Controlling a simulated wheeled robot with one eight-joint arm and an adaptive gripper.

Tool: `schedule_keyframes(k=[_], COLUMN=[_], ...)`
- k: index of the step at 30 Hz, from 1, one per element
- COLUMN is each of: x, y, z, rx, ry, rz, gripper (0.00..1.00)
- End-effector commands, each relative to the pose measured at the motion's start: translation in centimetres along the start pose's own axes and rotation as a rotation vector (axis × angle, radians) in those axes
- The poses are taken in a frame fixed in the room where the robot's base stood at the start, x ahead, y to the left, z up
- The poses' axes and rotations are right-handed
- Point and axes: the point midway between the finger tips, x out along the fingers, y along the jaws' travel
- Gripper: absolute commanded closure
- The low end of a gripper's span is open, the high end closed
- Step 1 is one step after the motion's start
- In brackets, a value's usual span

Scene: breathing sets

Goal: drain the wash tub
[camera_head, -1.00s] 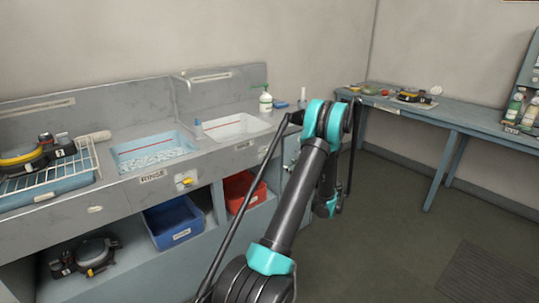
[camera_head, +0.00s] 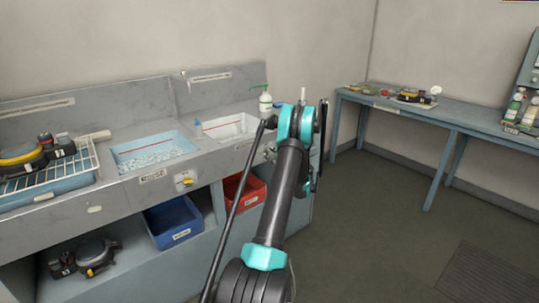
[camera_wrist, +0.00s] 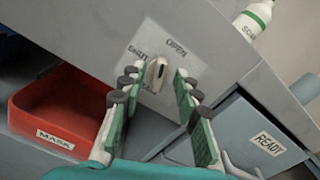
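The wash tub (camera_head: 230,129) is the white basin at the right of the counter. In the wrist view its drain valve is a cream handle (camera_wrist: 157,72) on a pale plate (camera_wrist: 179,70) on the counter front. The handle stands roughly upright in the picture. My gripper (camera_wrist: 157,77) is open, its green-padded fingers on either side of the handle; I cannot tell whether they touch it.
The blue rinse tub (camera_head: 153,152) with its yellow valve (camera_head: 185,181) is to the left. Below are a blue bin (camera_head: 173,222) and a red bin (camera_wrist: 55,112) labelled "MASK". A "READY" bin (camera_wrist: 260,135) is at the wrist view's right. A soap bottle (camera_head: 265,102) stands on the counter.

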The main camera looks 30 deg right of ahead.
Motion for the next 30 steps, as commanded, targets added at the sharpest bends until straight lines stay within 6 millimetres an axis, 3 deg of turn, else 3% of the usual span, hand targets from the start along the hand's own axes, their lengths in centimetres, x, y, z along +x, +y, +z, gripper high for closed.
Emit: schedule_keyframes(k=[5, 13, 21, 30], x=[1.14, 1.26, 1.24, 1.22], y=[0.06, 0.04, 0.03, 0.05], z=[0.00, 0.00, 0.00, 0.00], rx=[0.000, 0.000, 0.000, -0.006], ry=[0.000, 0.000, 0.000, 0.000], rz=[0.001, 0.000, 0.000, 0.001], gripper=[0.68, 0.68, 0.99, 1.00])
